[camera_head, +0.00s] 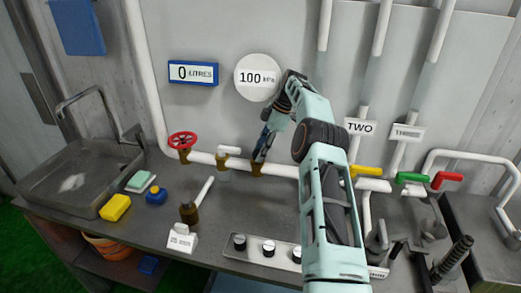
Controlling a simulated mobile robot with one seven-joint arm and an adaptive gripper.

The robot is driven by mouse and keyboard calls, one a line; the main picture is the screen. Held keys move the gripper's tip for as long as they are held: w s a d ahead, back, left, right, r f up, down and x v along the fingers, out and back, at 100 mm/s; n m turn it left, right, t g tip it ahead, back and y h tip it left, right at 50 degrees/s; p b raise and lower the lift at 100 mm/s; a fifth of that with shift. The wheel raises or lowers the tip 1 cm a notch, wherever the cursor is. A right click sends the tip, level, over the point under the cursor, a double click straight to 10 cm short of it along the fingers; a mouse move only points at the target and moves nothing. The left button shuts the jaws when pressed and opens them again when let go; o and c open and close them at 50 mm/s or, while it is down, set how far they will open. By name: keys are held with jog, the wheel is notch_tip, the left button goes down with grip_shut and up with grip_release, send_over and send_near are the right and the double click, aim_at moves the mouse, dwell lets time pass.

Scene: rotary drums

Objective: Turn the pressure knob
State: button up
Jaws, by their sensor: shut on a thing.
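My gripper (260,152) points down over the white pipe, shut on the knob of a brass fitting (257,169). The fingers hide the knob itself, so its shape and angle cannot be told. A round white gauge (258,78) on the wall above reads 100, with a small unit that looks like kPa. My arm comes in from the lower right and covers part of the pipe and bench right of the fitting.
Left of my gripper are a white-handled tap (228,151) and a red wheel valve (182,140). Yellow (367,170), green (411,178) and red (446,179) handles stand at right. A panel with black-and-white knobs (268,248) lies in front. A sink (75,185) is at left.

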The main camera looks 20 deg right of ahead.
jog(key=shift+n, duration=0.3)
dwell(0.5)
jog(key=o, duration=1.1)
jog(key=shift+m, duration=0.4)
